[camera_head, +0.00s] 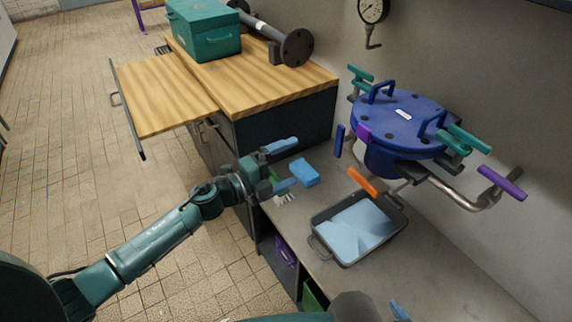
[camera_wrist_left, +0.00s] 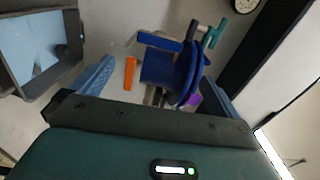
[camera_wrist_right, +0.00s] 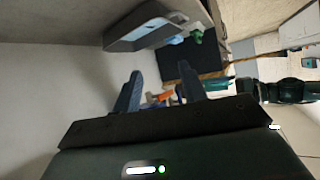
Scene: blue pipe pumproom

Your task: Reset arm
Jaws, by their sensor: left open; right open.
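My left gripper (camera_head: 296,161) is open and empty over the left end of the grey bench, its blue fingers spread. In the left wrist view its fingers (camera_wrist_left: 157,68) are apart, with the blue flanged vessel (camera_wrist_left: 165,68) beyond them. My right gripper is mostly cut off at the bottom of the head view, where one blue fingertip (camera_head: 398,310) shows. In the right wrist view its fingers (camera_wrist_right: 161,76) are open with nothing gripped. My left arm reaches in from the lower left, extended over the floor to the bench.
A blue block (camera_head: 304,172) lies close to my left fingertips. A grey tray (camera_head: 347,262) with a light blue inside sits on the bench. The blue vessel (camera_head: 398,122) has teal, purple and orange handles (camera_head: 362,182).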

